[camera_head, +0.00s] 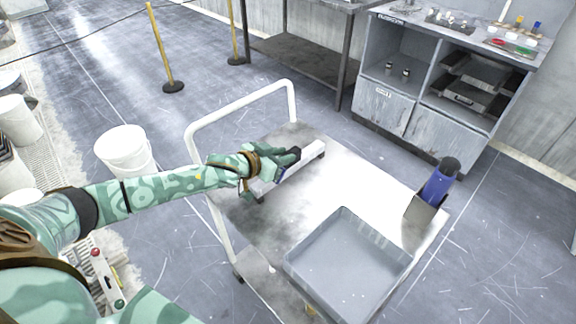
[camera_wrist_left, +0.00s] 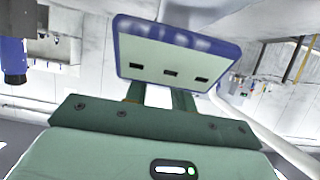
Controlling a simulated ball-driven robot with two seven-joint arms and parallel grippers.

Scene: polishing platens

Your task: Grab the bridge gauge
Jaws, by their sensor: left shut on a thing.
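The bridge gauge is a pale grey bar (camera_head: 302,163) with short feet, at the far left part of the cart top. My left gripper (camera_head: 275,166) reaches over its middle from the left and is shut on it. The hand hides part of the bar, and a dark part shows beside the fingers. I cannot tell whether the gauge's feet touch the cart. My right gripper is not in view.
The cart (camera_head: 355,178) has a white rail on its left. A grey tray (camera_head: 345,275) sits at its near edge, and a blue-handled tool (camera_head: 437,188) stands at its right. The cart's middle is clear. A white bucket (camera_head: 125,150) stands left; a cabinet (camera_head: 385,110) is behind.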

